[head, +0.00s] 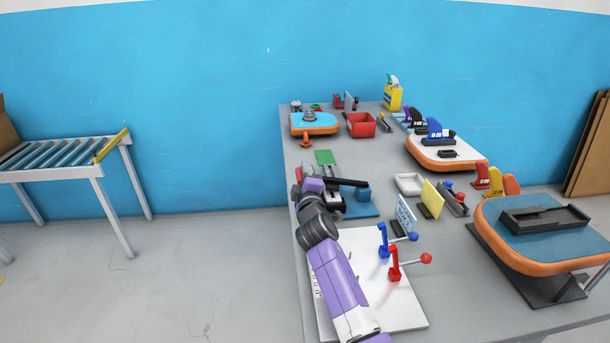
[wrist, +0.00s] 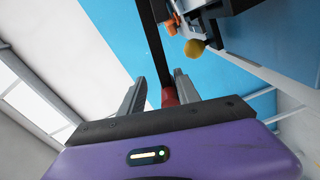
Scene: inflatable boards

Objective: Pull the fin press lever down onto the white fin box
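The fin press stands on a blue base (head: 362,208) near the table's left side, with its black lever arm (head: 347,182) roughly level above it. My gripper (head: 308,186) is at the left end of the press, partly hidden by my own arm. In the wrist view the lever (wrist: 152,42) runs down to a red grip (wrist: 169,97). That grip is between the two fingers of my gripper (wrist: 158,92), which stand apart with gaps beside the lever. I cannot make out the white fin box under the press.
A white board (head: 375,300) with a blue lever (head: 384,241) and a red lever (head: 395,263) lies close to my arm. Right of the press are a white tray (head: 409,184) and a yellow card (head: 432,197). A red bin (head: 361,125) stands farther back.

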